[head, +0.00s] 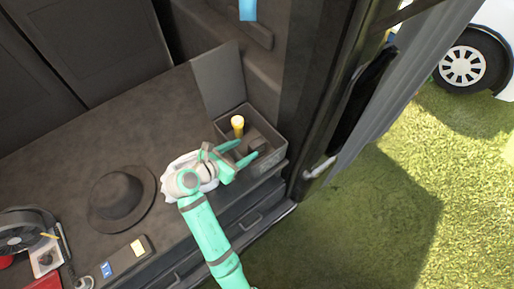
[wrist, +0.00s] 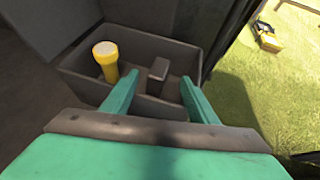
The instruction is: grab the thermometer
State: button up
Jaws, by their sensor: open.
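My gripper (wrist: 159,78) is open and empty, its two teal fingers reaching into a grey open box (wrist: 185,52). In the wrist view a dark upright object with a blocky top (wrist: 158,70) stands in the box, between the fingers in the picture and a little beyond them. It may be the thermometer, but I cannot tell for sure. In the head view my gripper (head: 247,150) is over the near side of the box (head: 272,160), and dark shapes (head: 256,141) show between and past its fingers.
A yellow flashlight (wrist: 106,62) stands in the box, left of the fingers; it also shows in the head view (head: 238,122). A raised lid (head: 219,78) is behind the box. A white cloth (head: 178,164) lies under my wrist. A hat (head: 122,197) lies further left.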

aim_at(256, 143)
jog(key=x, duration=0.5)
jog(key=shift+w+f, duration=0.1)
jog(key=shift+w, duration=0.1)
jog(key=shift+w+d+f, duration=0.1)
jog(key=shift+d, duration=0.15)
jog(key=c, duration=1.2)
jog(key=shift+d, duration=0.1)
grip_shut()
